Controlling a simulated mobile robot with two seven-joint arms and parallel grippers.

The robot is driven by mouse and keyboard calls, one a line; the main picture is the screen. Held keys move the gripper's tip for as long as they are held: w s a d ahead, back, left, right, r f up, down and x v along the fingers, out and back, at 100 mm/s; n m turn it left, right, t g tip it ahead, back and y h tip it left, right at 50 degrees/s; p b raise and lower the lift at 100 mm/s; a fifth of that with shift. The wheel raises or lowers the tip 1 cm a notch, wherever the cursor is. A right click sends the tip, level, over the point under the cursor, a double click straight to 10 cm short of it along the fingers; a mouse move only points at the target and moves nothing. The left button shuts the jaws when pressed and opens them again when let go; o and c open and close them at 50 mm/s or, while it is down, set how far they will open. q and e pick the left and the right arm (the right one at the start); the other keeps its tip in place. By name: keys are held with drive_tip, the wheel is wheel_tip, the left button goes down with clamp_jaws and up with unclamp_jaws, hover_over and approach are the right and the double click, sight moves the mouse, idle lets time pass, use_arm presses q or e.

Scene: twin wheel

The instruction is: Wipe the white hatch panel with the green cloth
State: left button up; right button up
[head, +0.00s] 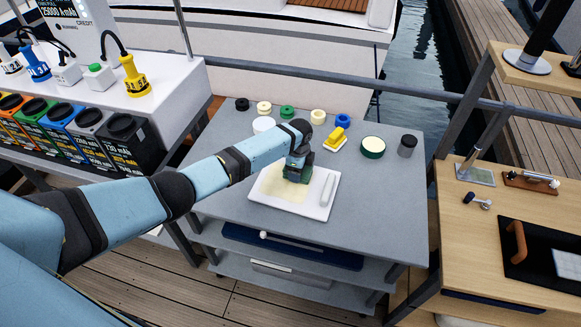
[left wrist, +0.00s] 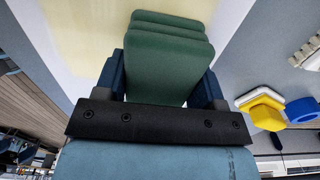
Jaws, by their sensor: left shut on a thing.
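The white hatch panel (head: 318,205) lies flat on the grey table, with a pale yellowish patch on its face and a light grey bar handle (head: 327,188) on its right side. My left gripper (head: 297,172) is over the panel's upper middle, pointing down. It is shut on the folded green cloth (left wrist: 165,65), which shows between the dark blue fingers in the left wrist view. In the head view the cloth is mostly hidden by the gripper. The cloth is at or just over the panel; I cannot tell if it touches. My right gripper is not in view.
The grey table (head: 385,215) holds several small round items along its back, a yellow and white brush (head: 336,138), a green-rimmed tin (head: 373,147) and a grey jar (head: 407,146). A wooden bench (head: 465,235) stands at right. The table's right front is clear.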

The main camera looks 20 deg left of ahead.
sight(311, 170)
use_arm(q)
drive_tip(key=d, duration=0.4)
drive_tip(key=shift+w+d, duration=0.15)
drive_tip(key=shift+d, duration=0.2)
drive_tip(key=shift+a, duration=0.1)
drive_tip(key=a, duration=0.4)
drive_tip(key=shift+s+a+p, duration=0.2)
drive_tip(key=shift+a+p, duration=0.1)
drive_tip(key=shift+p, duration=0.1)
drive_tip(key=shift+a, duration=0.1)
drive_tip(key=a, duration=0.4)
drive_tip(key=shift+s+a+p, duration=0.1)
drive_tip(key=shift+s+p, duration=0.1)
drive_tip(key=shift+p, duration=0.15)
drive_tip(key=shift+a, duration=0.2)
